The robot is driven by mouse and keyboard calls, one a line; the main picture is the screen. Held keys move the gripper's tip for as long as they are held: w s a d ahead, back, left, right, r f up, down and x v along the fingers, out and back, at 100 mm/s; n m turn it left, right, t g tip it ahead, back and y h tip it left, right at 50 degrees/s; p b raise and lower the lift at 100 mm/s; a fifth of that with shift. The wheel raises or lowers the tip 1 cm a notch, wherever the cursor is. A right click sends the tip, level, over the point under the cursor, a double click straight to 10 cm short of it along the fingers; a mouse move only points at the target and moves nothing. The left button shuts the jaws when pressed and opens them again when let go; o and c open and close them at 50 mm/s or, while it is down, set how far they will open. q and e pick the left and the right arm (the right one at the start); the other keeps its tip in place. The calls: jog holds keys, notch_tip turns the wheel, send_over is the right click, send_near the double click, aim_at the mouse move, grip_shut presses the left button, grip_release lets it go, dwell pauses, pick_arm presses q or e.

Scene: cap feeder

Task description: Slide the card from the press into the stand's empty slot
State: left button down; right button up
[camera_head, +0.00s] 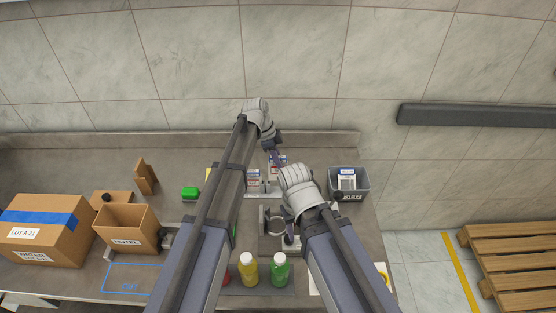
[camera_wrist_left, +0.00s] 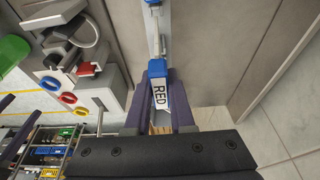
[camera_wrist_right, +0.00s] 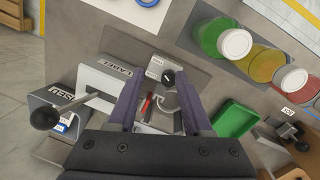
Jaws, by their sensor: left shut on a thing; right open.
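My right gripper (camera_wrist_right: 165,118) is open and empty above a grey fixture with a round ring (camera_wrist_right: 167,98). A white box marked LABEL with a black-knobbed lever (camera_wrist_right: 107,72), perhaps the press, stands beside it. I cannot make out the empty slot.
Yellow (camera_head: 248,270) and green (camera_head: 280,270) bottles stand at the front. A grey bin (camera_head: 348,186) is at the right. A green tray (camera_head: 190,193) and a cardboard box marked MOTEL or similar (camera_head: 127,230) are at the left. Bare bench shows at the back left.

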pick_arm(q)
jog(key=shift+f, duration=0.1)
jog(key=shift+f+b, duration=0.9)
jog(key=shift+b, duration=0.05)
jog(key=shift+f+b, duration=1.65)
jog(key=shift+f+b, duration=0.7)
jog(key=c, duration=0.7)
grip_release()
